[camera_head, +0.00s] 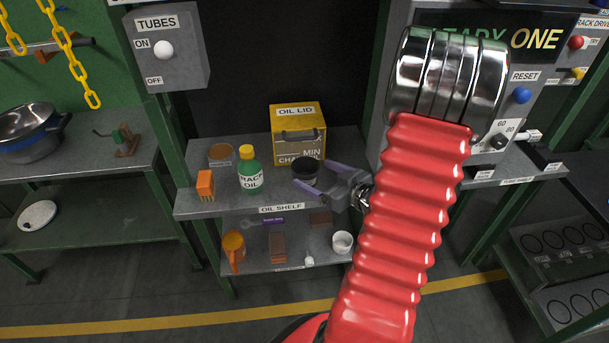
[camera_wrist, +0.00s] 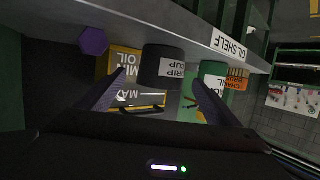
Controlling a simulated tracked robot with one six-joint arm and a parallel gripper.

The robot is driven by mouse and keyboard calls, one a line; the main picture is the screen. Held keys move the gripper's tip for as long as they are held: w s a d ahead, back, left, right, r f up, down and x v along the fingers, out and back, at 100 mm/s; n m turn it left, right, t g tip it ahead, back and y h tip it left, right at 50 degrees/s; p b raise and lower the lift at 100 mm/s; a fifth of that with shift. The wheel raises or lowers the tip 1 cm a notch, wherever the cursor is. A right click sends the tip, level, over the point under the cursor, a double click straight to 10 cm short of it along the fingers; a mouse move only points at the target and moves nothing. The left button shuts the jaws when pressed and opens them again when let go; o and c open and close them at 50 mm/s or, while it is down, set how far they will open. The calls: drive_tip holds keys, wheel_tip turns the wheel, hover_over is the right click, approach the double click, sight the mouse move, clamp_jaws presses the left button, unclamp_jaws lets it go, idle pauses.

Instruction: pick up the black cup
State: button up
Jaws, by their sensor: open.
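The black cup (camera_head: 305,171) stands on the oil shelf (camera_head: 220,206), in front of the yellow oil lid box (camera_head: 298,130) and right of the green oil bottle (camera_head: 249,172). In the wrist view the black cup (camera_wrist: 164,67) shows a "DRIP CUP" label and appears upside down between my fingers. My gripper (camera_head: 312,183) is open, with its purple fingers reaching in from the right around the cup. In the wrist view my gripper (camera_wrist: 160,85) has a finger on each side of the cup, with gaps visible. Contact cannot be told.
A grey control box (camera_head: 166,50) hangs above left; a console stands right.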

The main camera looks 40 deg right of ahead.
sight(305, 161)
drive_tip(key=shift+w, duration=0.1)
drive_tip(key=shift+x, duration=2.6)
drive_tip(key=shift+a+r, duration=0.1)
drive_tip(key=shift+r, duration=0.05)
drive_tip(key=shift+c, duration=0.6)
drive_tip(key=c, duration=1)
drive_tip(key=shift+r, duration=0.1)
drive_tip(key=shift+r, duration=1.65)
drive_tip(key=s, duration=1.8)
drive_tip(key=shift+a, duration=0.1)
